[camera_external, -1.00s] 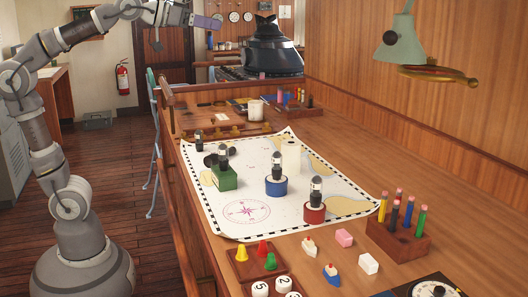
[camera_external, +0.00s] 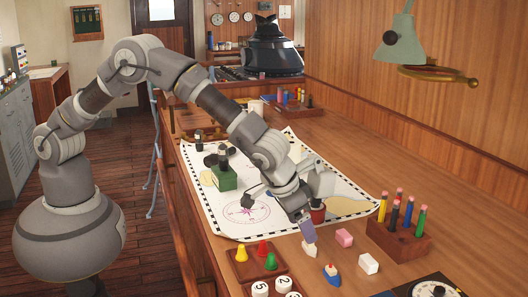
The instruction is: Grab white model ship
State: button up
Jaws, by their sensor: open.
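The small white model ship (camera_external: 308,249) sits on the wooden table just past the near edge of the chart. Its upper part is hidden behind my gripper. My gripper (camera_external: 308,236) points down right over it and is open. Whether the fingers touch the ship or stand around it cannot be told from this view.
A blue and white model ship (camera_external: 332,274) stands close by to the right. A pink block (camera_external: 344,237) and a white block (camera_external: 369,263) lie farther right, before a wooden pencil holder (camera_external: 398,243). A tray with coloured pawns (camera_external: 242,253) is at the left. The chart (camera_external: 215,219) lies behind.

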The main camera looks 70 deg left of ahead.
aim_at(311, 246)
jog(key=x, duration=0.3)
jog(key=b+x, duration=0.1)
jog(key=shift+w+d+f, duration=0.25)
jog(key=shift+d+f, duration=0.05)
jog(key=shift+f, duration=0.05)
jog(key=c, duration=1)
jog(key=shift+r, duration=0.15)
